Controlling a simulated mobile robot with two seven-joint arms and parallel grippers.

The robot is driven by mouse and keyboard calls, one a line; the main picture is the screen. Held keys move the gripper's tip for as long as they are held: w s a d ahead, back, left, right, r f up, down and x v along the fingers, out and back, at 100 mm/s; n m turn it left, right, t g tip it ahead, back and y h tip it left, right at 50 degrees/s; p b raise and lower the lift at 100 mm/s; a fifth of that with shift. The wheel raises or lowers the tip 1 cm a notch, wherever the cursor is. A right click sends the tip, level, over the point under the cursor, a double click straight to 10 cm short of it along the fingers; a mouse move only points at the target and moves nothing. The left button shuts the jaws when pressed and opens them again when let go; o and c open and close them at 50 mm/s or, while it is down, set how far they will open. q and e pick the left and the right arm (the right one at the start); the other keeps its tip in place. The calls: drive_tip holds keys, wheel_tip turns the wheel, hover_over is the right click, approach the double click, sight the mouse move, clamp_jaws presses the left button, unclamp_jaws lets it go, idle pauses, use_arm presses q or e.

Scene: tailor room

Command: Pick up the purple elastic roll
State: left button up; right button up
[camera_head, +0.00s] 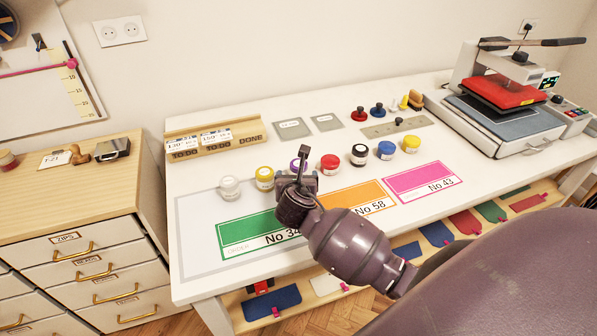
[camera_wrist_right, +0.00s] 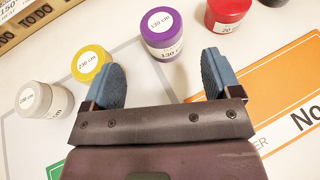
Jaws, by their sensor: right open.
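The purple elastic roll (camera_wrist_right: 163,36) stands upright on the white table, its white top label reading 130 cm. In the head view the purple roll (camera_head: 297,164) is partly hidden behind my right gripper (camera_head: 304,158). In the right wrist view my right gripper (camera_wrist_right: 161,80) is open and empty, its two blue-padded fingers spread apart. The purple roll lies beyond the fingertips, in line with the gap between them. My left gripper is not in view.
The yellow roll (camera_head: 264,178) and white roll (camera_head: 229,187) stand left of the purple one. The red roll (camera_head: 330,164), black roll (camera_head: 360,155) and more rolls stand right. A wooden rack (camera_head: 212,141) stands behind; a heat press (camera_head: 508,92) is far right.

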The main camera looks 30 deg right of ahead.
sight(298, 167)
drive_tip(key=shift+b+x, duration=0.3)
drive_tip(key=shift+x, duration=3.05)
drive_tip(key=shift+s+d, duration=0.1)
drive_tip(key=shift+s, duration=0.05)
drive_tip(key=c, duration=1)
